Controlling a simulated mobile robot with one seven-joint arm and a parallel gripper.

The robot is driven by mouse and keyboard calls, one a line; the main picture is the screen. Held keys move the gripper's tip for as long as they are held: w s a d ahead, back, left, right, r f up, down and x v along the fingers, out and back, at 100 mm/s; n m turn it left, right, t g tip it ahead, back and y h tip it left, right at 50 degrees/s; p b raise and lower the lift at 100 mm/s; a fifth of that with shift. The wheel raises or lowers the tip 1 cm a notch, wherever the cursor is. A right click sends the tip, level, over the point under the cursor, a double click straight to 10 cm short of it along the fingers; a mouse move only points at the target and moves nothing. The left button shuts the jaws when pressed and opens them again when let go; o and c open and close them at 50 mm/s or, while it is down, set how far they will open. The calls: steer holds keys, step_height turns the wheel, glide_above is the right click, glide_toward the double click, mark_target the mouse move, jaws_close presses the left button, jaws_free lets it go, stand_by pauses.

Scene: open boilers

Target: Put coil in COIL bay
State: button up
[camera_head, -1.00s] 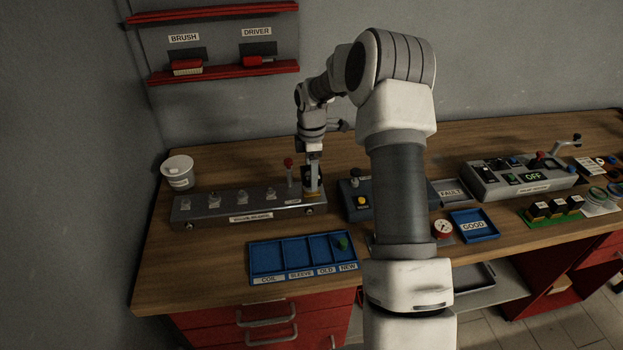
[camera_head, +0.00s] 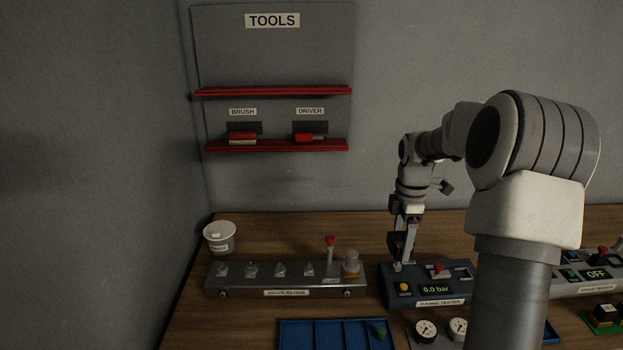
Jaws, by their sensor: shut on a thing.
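My gripper (camera_head: 404,240) is shut on a small dark block, which looks like the coil (camera_head: 396,245). It holds it just above the left part of the gauge tester; the fingers partly hide it, and contact with the tester cannot be told. The valve block (camera_head: 286,282) is to the left, with a bare silver and brass stem (camera_head: 351,263) at its right end. The blue bay tray (camera_head: 282,335) is at the bottom edge, nearer to me than the block. Its labels are out of view now; the leftmost bay, labelled COIL earlier, looks empty.
A green piece (camera_head: 380,333) sits in the tray's rightmost bay. A red-topped lever (camera_head: 330,246) stands up on the valve block. The gauge tester (camera_head: 436,291) reads 0.0 bar. Two round gauges (camera_head: 426,330) lie before it. A white cup (camera_head: 219,238) stands at the left.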

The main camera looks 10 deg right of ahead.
steer(key=shift+s+a+f+m, duration=1.05)
steer(key=shift+a+f+m, duration=0.85)
steer(key=shift+a+m, duration=1.15)
steer(key=shift+s+a+f+m, duration=1.1)
steer(key=shift+a+f+m, duration=1)
steer(key=shift+a, duration=1.7)
steer(key=shift+s+a+f+m, duration=1.05)
steer(key=shift+a+f+m, duration=0.7)
steer(key=shift+a+m, duration=1.35)
steer(key=shift+a+n, duration=0.3)
steer(key=shift+n, duration=0.05)
steer(key=shift+d, duration=0.15)
